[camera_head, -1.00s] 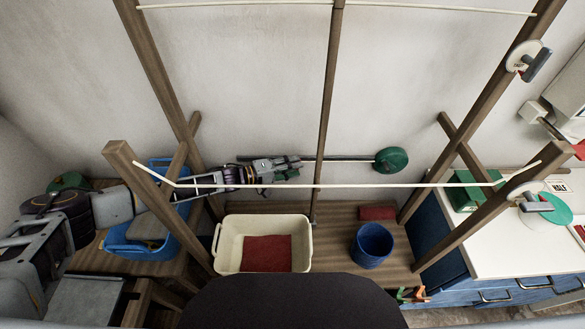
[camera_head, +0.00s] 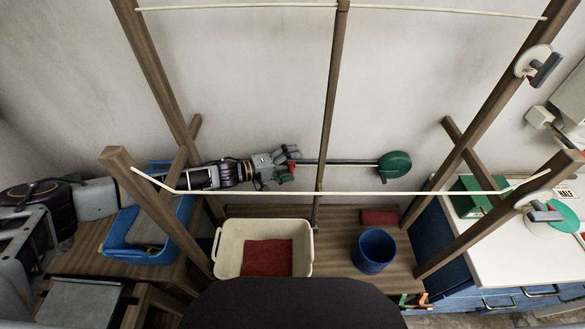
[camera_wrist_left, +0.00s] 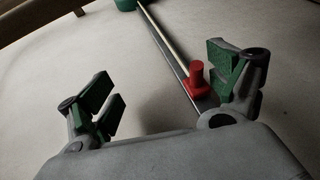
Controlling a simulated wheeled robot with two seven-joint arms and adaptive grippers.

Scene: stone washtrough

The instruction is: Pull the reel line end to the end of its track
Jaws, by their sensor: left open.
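The reel (camera_head: 394,165) is a green disc at the right end of a dark straight track (camera_head: 345,161) along the back wall. The red line end (camera_wrist_left: 197,76) is an upright knob on the track in the left wrist view, with a pale line running from it to the green reel at the top. My left gripper (camera_head: 287,165) is at the track's left part; it also shows in the left wrist view (camera_wrist_left: 165,85), open. The knob is between the spread fingers, close beside the right one; contact cannot be told. The track's left end is hidden. My right gripper is not in view.
A cream washing line (camera_head: 350,193) crosses in front of the track between wooden posts. A middle post (camera_head: 331,110) also stands there. Below are a cream tub (camera_head: 226,262) with red contents and a blue bucket (camera_head: 373,250). A white counter (camera_head: 490,243) is at right.

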